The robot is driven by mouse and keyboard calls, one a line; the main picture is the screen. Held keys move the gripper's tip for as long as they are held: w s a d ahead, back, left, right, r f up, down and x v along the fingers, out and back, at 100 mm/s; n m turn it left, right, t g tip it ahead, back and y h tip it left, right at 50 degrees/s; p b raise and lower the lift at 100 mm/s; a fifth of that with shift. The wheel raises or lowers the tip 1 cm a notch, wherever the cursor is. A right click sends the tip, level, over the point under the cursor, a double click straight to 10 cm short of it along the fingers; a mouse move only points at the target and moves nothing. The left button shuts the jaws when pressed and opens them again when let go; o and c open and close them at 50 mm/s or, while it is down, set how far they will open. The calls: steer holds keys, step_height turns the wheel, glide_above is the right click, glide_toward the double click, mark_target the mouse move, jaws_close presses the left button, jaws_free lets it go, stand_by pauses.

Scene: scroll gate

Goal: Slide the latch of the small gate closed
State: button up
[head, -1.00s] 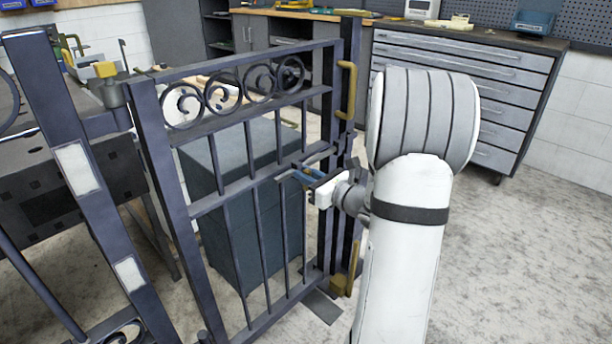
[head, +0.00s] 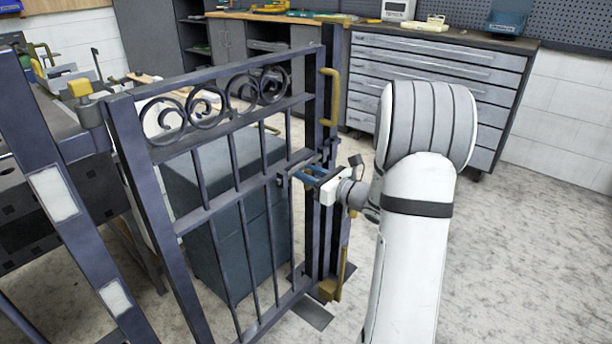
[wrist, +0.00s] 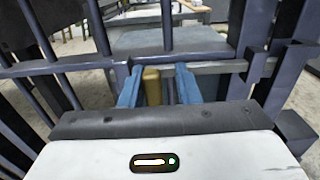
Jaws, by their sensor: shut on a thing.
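The small gate (head: 183,225) is a dark metal frame with vertical bars and scrollwork at the top. Its right side stands close to a dark post (head: 330,215); a gap is hard to judge. My gripper (head: 308,174) is at mid-height at that right side. In the wrist view, the blue fingers of my gripper (wrist: 157,88) are shut around a brass-coloured latch knob (wrist: 152,86). A pale latch bar (wrist: 215,67) runs right from the fingers towards a dark bracket (wrist: 257,65). The bolt's end is not clear.
A yellow handle (head: 330,97) stands above my gripper, and a yellow piece (head: 330,290) is low by the post. A dark grey box (head: 235,235) is behind the bars. A drawer cabinet (head: 440,85) stands at the back. The floor at right is clear.

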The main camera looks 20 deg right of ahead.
steer(key=o, duration=0.3)
steer(key=shift+o, duration=0.2)
steer(key=shift+a, duration=0.1)
steer(key=p+v, duration=0.2)
steer(key=v, duration=0.6)
steer(key=shift+w+f, duration=0.1)
